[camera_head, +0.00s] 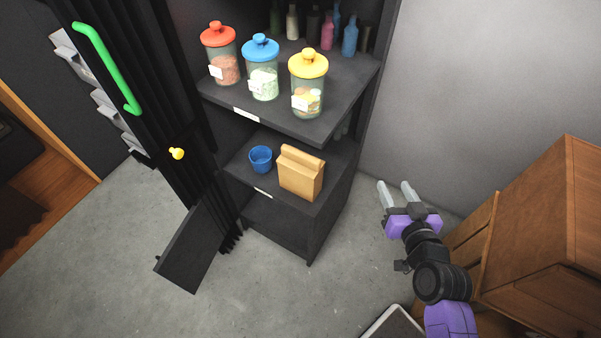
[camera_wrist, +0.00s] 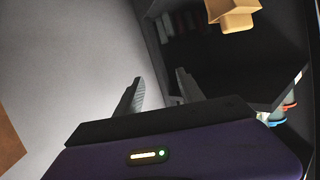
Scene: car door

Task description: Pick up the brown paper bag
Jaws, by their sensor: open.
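The brown paper bag (camera_head: 301,174) stands upright with a folded top on a lower dark shelf, close to its right front edge. It also shows in the wrist view at the upper right (camera_wrist: 233,14), cut off by the frame's top edge. My gripper (camera_head: 397,187) is to the right of the bag and apart from it, outside the shelf unit, with its two fingers spread. In the wrist view my gripper (camera_wrist: 160,85) is open with nothing between its fingers.
A blue cup (camera_head: 260,159) stands just left of the bag. Three lidded jars, with the yellow-lidded one (camera_head: 307,85) nearest, stand on the shelf above (camera_head: 320,128). An open dark door panel (camera_head: 190,247) is at left. A wooden cabinet (camera_head: 530,225) is right of my arm.

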